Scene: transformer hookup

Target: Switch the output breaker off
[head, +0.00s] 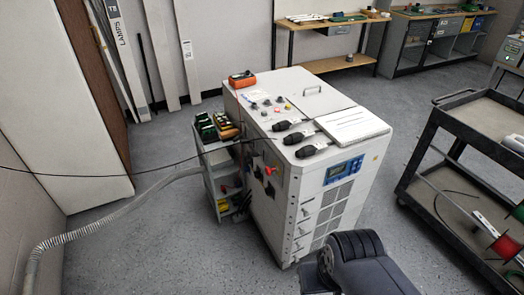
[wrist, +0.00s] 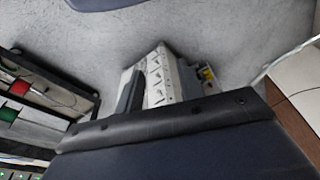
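A white transformer cabinet (head: 310,125) stands in the middle of the head view. Its front has a blue display panel (head: 343,170) and a column of small grey switches or latches (head: 303,213) down the left edge. I cannot tell which of these is the output breaker. A red knob (head: 268,171) sits on its left side. The cabinet (wrist: 168,80) also shows small in the wrist view. My dark arm (head: 362,262) is in front of the cabinet at the bottom of the head view.
A small cart (head: 213,172) with tools stands against the cabinet's left side. A black shelf cart (head: 470,125) with cable spools stands to the right. Workbenches (head: 335,22) line the back wall. Grey floor is clear between cabinet and right cart.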

